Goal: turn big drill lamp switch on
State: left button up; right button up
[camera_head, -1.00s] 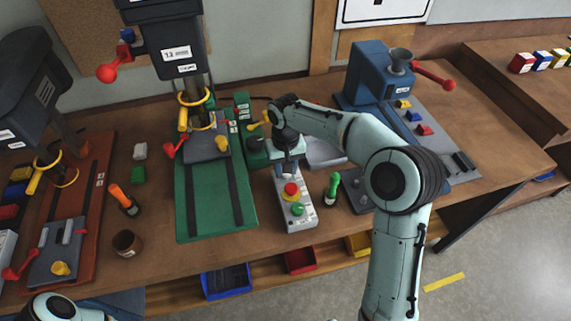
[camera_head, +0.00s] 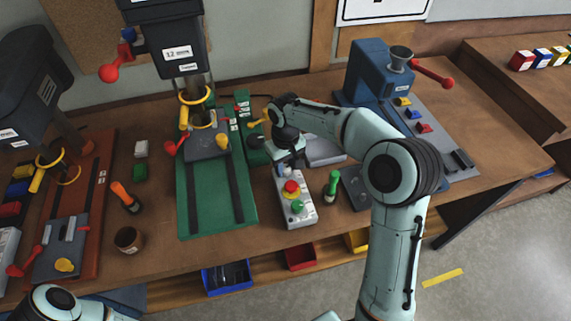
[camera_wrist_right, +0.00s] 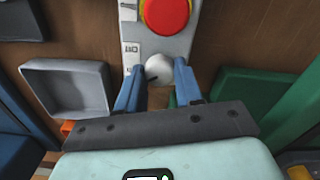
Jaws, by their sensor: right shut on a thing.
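The big drill (camera_head: 178,50) stands at the back on a green base (camera_head: 205,226). A grey control box (camera_head: 300,221) lies on the bench to its right, with a red button (camera_head: 291,187) on a yellow ring and a green button (camera_head: 296,207). My right gripper (camera_head: 283,169) reaches down to the box's far end. In the right wrist view, its blue fingers (camera_wrist_right: 158,78) are shut on a round white knob (camera_wrist_right: 158,68) with a dark mark, near the red button. The knob is hidden in the head view. My left gripper is out of view.
A green-handled tool (camera_head: 332,187) stands just right of the box. A grey tray (camera_wrist_right: 66,88) lies beside the gripper in the wrist view. A blue machine (camera_head: 371,72) with a red lever stands at the back right. The bench's front strip is fairly clear.

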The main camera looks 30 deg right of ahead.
aim_at(286, 168)
jog(key=o, duration=1)
jog(key=shift+o, duration=0.2)
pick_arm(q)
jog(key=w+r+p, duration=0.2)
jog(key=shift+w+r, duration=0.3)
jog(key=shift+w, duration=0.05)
pick_arm(e)
notch_tip(286, 168, up, 13)
jog(key=shift+r, duration=0.2)
